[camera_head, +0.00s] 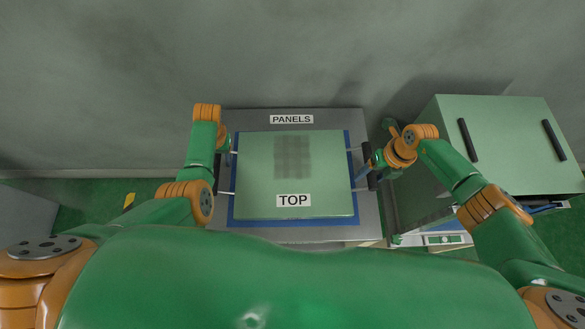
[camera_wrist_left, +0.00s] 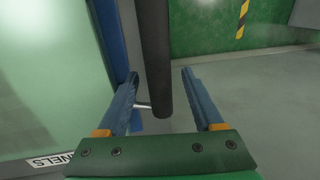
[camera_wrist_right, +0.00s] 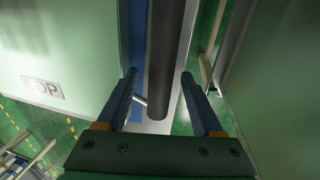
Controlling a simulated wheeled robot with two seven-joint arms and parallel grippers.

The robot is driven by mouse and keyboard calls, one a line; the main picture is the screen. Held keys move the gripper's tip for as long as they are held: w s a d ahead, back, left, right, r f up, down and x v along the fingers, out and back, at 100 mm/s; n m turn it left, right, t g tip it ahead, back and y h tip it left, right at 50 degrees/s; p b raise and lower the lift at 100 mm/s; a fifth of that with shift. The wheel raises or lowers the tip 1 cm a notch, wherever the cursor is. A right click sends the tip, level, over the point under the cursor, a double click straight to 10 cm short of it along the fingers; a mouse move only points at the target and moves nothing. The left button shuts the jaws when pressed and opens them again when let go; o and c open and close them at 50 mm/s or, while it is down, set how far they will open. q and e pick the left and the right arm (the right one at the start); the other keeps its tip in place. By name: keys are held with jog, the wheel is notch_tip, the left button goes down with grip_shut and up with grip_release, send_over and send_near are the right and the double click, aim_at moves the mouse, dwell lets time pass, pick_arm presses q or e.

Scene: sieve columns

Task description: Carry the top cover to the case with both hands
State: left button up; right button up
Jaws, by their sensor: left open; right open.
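The top cover (camera_head: 265,160) is a flat pale green panel labelled TOP, lying on the stand marked PANELS. It has a dark bar handle on each side: the left handle (camera_wrist_left: 155,60) and the right handle (camera_wrist_right: 166,60). My left gripper (camera_wrist_left: 158,75) is open, with the left handle between its fingers. My right gripper (camera_wrist_right: 160,73) is open, with the right handle between its fingers. Neither gripper is closed on its handle. A green box (camera_head: 500,115), apparently the case, stands at the right with two dark handles on it.
The grey stand (camera_head: 245,116) has a blue border (camera_head: 232,212) showing around the cover. A narrow gap separates the stand from the box, and my right arm reaches over there. A grey wall or floor area (camera_head: 280,50) beyond the stand is clear.

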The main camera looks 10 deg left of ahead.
pick_arm(q)
grip_shut()
pick_arm(e)
grip_shut()
jog(key=shift+r, duration=0.1)
dwell(1.0)
